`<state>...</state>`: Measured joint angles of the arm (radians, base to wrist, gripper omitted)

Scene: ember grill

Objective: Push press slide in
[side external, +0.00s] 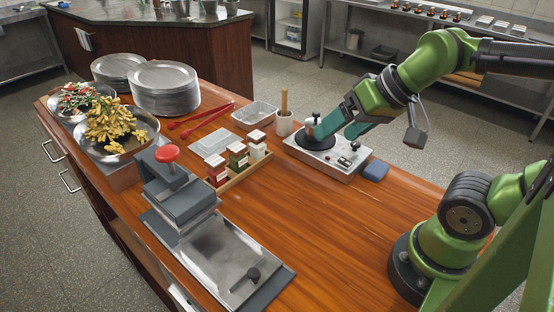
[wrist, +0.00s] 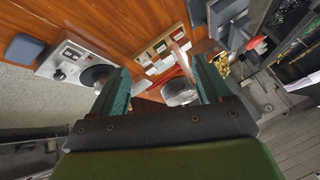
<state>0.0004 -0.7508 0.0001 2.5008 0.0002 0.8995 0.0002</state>
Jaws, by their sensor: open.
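The grey press (side external: 178,200) stands on the wooden counter, with a red knob (side external: 167,154) on top. The slide plate looks empty. My gripper (side external: 334,132) is open over the hot plate unit, well to the right of and behind the press.
The hot plate unit (side external: 327,160) has a blue block (side external: 375,169) beside it. A rack of small boxes (side external: 237,158), red tongs (side external: 208,116), food bowls (side external: 118,146) and stacked plates (side external: 164,86) stand behind the press. The counter right of the slide is clear.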

